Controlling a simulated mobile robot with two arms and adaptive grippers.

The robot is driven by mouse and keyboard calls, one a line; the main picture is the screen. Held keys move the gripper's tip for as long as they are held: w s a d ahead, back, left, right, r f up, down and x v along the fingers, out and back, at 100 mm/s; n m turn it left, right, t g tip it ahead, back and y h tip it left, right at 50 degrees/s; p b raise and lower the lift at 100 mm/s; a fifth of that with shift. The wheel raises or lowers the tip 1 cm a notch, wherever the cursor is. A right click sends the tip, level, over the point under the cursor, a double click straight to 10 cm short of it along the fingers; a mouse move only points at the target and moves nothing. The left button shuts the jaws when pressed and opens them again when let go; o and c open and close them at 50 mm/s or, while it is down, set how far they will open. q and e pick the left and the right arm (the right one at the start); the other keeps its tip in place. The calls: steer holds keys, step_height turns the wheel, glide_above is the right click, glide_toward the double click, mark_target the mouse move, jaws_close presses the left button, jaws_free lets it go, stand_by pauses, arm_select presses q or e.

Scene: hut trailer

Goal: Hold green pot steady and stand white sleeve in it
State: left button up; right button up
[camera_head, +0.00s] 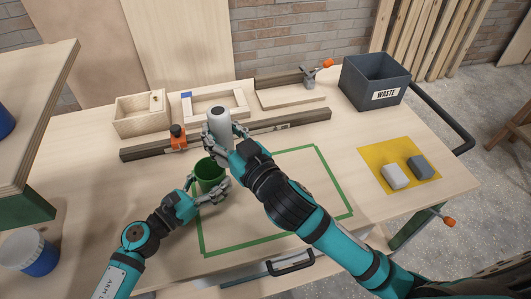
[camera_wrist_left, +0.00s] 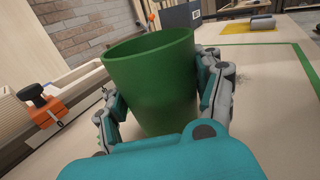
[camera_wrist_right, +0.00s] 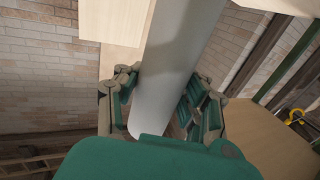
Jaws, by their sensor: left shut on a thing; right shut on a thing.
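The green pot (camera_head: 208,174) stands upright on the table, near the left side of the green tape outline. My left gripper (camera_head: 208,190) is shut around its sides, and the left wrist view shows the pot (camera_wrist_left: 155,80) between both fingers. The white sleeve (camera_head: 219,122) is upright, with a dark opening at its top. My right gripper (camera_head: 220,138) is shut on it, and the right wrist view shows the sleeve (camera_wrist_right: 168,75) between the fingers. In the head view the sleeve appears above and slightly right of the pot. The pot's inside is partly visible; the sleeve's lower end is hidden by my right gripper.
Behind are a dark rail with an orange clamp (camera_head: 178,137), a wooden box (camera_head: 142,122) and wooden frames. A dark waste bin (camera_head: 373,82) stands at the back right. Two blocks lie on a yellow mat (camera_head: 384,155). The taped area (camera_head: 318,195) is bare on its right.

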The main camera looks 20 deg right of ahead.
mark_target(207, 162)
steer(key=a, duration=0.1)
steer(key=a+r+n+y, duration=0.1)
steer(key=a, duration=0.1)
steer(key=w+a+r+g+y, duration=0.1)
steer(key=shift+a+r+n, duration=0.15)
steer(key=shift+r+n, duration=0.05)
steer(key=shift+n, duration=0.1)
steer(key=shift+f, duration=1.9)
steer(key=shift+f, duration=3.9)
steer(key=o, duration=1.4)
steer(key=shift+f, duration=0.1)
